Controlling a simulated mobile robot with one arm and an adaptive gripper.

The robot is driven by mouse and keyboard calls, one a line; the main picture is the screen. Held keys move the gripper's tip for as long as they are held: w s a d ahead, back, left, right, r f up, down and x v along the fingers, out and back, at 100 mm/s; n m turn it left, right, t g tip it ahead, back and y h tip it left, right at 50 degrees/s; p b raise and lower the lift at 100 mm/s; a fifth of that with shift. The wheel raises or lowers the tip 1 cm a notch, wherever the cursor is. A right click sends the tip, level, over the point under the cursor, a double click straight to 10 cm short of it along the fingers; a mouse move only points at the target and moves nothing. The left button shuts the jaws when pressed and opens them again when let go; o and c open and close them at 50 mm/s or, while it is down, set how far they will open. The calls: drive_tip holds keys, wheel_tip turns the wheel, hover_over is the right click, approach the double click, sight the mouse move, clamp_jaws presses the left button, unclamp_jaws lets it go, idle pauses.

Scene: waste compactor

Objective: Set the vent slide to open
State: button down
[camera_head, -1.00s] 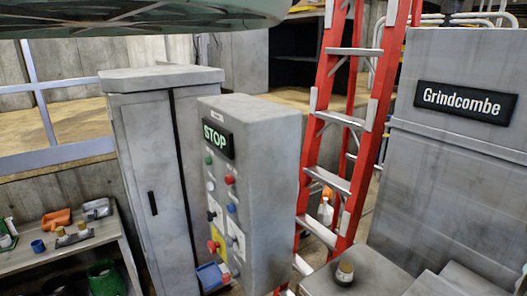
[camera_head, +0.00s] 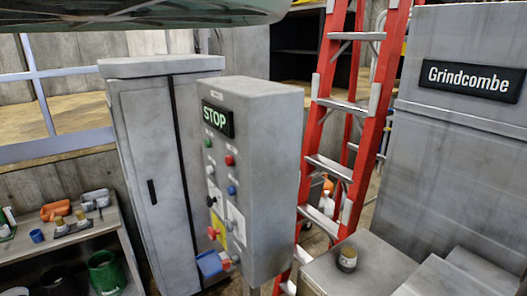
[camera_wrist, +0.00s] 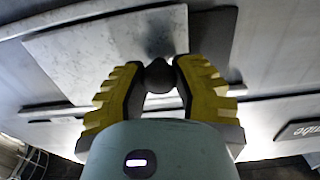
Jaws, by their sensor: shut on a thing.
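In the wrist view my gripper (camera_wrist: 158,84) has its two yellow-and-black fingers closed around a small dark round knob (camera_wrist: 159,70). The knob stands in front of a light grey, marbled plate (camera_wrist: 95,52), which I take to be the vent slide. A dark strip (camera_wrist: 213,35) shows beside the plate on its right. The frames do not show clearly how far along its travel the slide is. Neither my gripper nor the knob shows in the head view.
A grey control box (camera_head: 262,180) with a lit STOP sign (camera_head: 218,119) stands before a grey cabinet (camera_head: 150,140). A red ladder (camera_head: 325,130) stands behind. The Grindcombe machine (camera_head: 450,150) is at right. A shelf with pots (camera_head: 60,250) is at lower left.

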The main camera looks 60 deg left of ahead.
drive_tip(key=d+b, duration=1)
drive_tip(key=b, duration=0.3)
drive_tip(key=shift+f, duration=0.1)
drive_tip(key=c, duration=0.7)
unclamp_jaws()
drive_tip(key=shift+s, duration=0.1)
drive_tip(key=shift+s, duration=5.95)
